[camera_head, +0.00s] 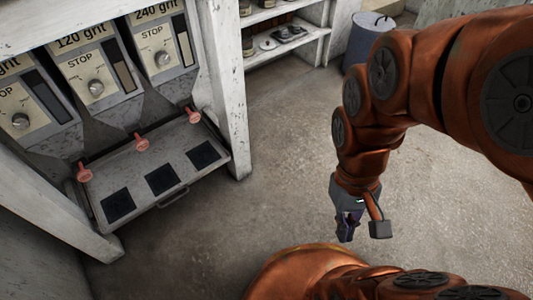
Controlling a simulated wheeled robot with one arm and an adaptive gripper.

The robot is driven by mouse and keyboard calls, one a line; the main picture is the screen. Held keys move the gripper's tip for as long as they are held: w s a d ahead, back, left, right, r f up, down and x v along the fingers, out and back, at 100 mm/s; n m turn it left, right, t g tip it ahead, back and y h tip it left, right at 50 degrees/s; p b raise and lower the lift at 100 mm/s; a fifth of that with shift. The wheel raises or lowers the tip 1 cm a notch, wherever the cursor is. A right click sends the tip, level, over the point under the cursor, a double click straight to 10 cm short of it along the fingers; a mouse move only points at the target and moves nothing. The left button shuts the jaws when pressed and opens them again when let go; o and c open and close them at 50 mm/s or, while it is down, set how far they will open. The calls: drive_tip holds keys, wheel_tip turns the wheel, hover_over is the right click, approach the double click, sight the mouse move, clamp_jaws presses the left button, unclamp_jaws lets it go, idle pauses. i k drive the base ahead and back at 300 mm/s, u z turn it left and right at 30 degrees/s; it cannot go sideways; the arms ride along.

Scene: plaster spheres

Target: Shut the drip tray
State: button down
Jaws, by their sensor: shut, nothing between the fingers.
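The drip tray (146,204) is a flat pale metal tray at the lower left, under the row of dispensers. It sticks out at the front of the white frame, with a thin dark handle (173,197) on its front edge. Several dark square pads lie on it. My gripper (346,232) hangs fingers down over the floor, well to the right of the tray and apart from it. It is shut and empty. The back of the tray is hidden under the dispensers.
Grit dispensers (97,87) with dials stand above the tray, and pinkish-red levers (142,142) overhang it. A white post (224,90) stands right of the tray. Shelves (285,42) and a grey bin (368,35) are behind. The concrete floor (270,170) between tray and gripper is clear.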

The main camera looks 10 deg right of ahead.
sight(128, 184)
drive_tip(key=z, duration=0.9)
drive_tip(key=k, duration=0.25)
drive_tip(key=u, duration=2.65)
